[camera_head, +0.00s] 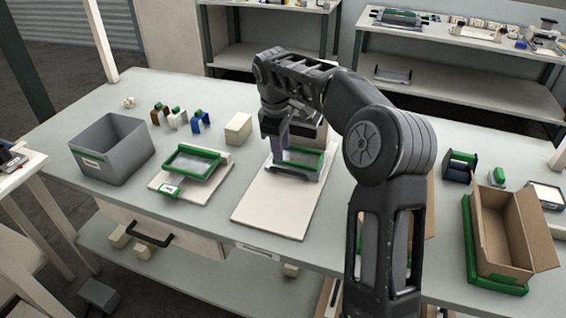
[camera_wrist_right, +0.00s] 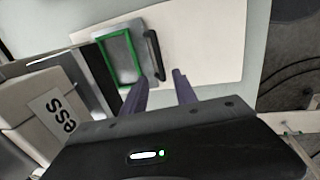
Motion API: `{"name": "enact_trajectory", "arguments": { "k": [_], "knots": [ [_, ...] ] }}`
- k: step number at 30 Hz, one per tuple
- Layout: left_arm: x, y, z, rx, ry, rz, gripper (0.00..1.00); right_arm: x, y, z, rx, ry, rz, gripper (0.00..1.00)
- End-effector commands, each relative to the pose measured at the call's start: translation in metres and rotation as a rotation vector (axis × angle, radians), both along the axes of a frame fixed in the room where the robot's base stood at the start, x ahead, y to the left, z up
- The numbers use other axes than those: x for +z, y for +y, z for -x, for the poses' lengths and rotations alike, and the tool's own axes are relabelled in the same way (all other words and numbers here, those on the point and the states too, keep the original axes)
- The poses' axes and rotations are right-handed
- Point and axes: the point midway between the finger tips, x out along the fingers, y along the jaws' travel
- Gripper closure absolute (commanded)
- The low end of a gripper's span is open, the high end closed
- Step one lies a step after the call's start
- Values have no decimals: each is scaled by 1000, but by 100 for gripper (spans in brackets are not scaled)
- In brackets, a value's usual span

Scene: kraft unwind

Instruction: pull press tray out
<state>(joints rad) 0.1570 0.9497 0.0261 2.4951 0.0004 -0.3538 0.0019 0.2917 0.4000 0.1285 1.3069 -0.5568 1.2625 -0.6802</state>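The press tray (camera_head: 304,158), grey with a green rim, sits at the press (camera_head: 308,135) on a pale board (camera_head: 268,208). The right wrist view also shows the tray (camera_wrist_right: 120,62), with a dark bar handle (camera_wrist_right: 154,55) along its outer side. The press (camera_wrist_right: 58,112) there carries a label reading "ess". My right gripper (camera_head: 281,143) is over the tray's front. Its two purple fingers (camera_wrist_right: 161,76) are apart, and the handle's near end appears between or just beyond their tips; contact cannot be told. My arm partly hides the press. My left gripper is not in view.
A second green-rimmed tray (camera_head: 195,161) on a pale base and a grey bin (camera_head: 112,148) stand to the left. A beige block (camera_head: 238,129) stands behind. A cardboard box (camera_head: 512,232) is at the right. The front of the board is bare.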

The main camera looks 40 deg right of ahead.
Motion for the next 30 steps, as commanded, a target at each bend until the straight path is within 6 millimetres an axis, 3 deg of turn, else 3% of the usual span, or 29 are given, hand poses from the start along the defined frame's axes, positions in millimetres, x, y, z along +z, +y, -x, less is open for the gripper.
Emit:
{"name": "enact_trajectory", "arguments": {
  "k": [7,18,30],
  "knots": [
    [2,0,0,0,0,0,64,-17,-3,-2,0,3,-1,66],
    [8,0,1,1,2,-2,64,-69,-11,-8,0,1,0,66],
    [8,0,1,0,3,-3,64,-77,-12,-9,0,0,0,67]
  ]
}}
